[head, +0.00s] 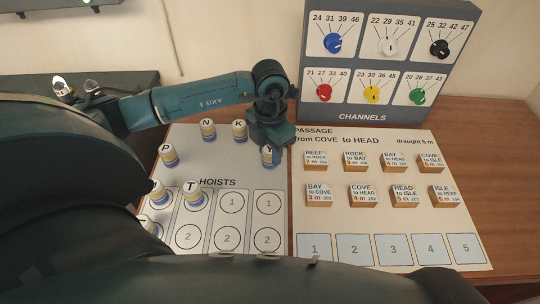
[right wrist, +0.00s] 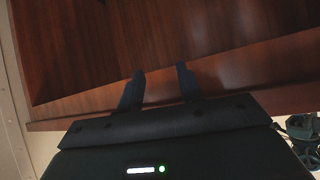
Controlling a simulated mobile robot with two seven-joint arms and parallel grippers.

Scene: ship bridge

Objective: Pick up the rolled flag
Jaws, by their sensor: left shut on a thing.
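Several short rolled flags, pale with blue and yellow bands and letters on top, stand on the white hoists sheet (head: 215,160) in the head view. My left gripper (head: 268,143) points down at the sheet's upper right and is shut on the rolled flag Y (head: 268,157), which is partly hidden by the gripper. Other rolled flags are N (head: 208,130), K (head: 239,131), P (head: 168,155) and T (head: 193,195). More at the left are partly covered by my arm. My right gripper (right wrist: 160,76) is open and empty beside brown wood in the right wrist view.
The passage sheet (head: 415,215) lies right of the hoists sheet, with several small labelled blocks, such as the Cove to Head block (head: 363,197). The channels box (head: 388,60) with coloured knobs stands behind it. Bare wooden desk (head: 490,150) lies at the right.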

